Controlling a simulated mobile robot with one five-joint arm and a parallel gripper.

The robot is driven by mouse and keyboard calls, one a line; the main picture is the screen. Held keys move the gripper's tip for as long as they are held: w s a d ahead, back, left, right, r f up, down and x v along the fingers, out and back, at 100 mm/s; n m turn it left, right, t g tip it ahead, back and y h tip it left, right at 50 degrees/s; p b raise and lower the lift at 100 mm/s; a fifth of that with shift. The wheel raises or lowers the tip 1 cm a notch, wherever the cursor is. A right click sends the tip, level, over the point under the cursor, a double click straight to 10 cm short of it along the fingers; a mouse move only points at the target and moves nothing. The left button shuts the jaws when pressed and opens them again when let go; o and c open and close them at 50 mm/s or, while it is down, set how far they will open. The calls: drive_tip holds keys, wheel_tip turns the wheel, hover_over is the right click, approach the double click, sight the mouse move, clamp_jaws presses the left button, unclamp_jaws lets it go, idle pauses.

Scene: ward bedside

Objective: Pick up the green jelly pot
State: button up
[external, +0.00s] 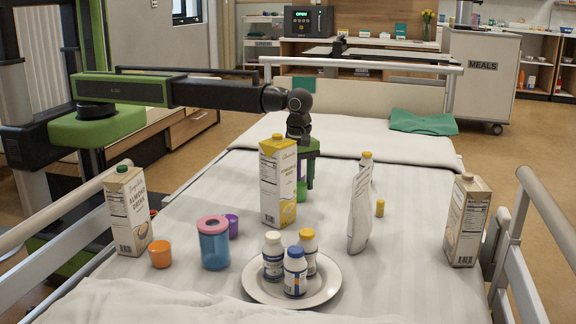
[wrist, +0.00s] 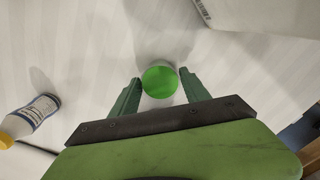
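The green jelly pot (wrist: 160,82) is seen from above in the wrist view, its round green top between my fingers. My gripper (wrist: 158,84) is open, with one finger on each side of the pot. In the external view my gripper (external: 308,168) points down behind the yellow-topped carton (external: 278,182). The green pot (external: 302,190) shows there beside the carton, partly hidden.
A plate (external: 260,290) with several small bottles lies in front on the bed. A pink-lidded blue cup (external: 214,243), purple pot (external: 232,226) and orange pot (external: 160,254) are at left. White cartons stand left (external: 127,212) and right (external: 466,222). A white upright packet (external: 358,212) stands right of the gripper.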

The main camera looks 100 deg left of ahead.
drive_tip(key=c, duration=0.9)
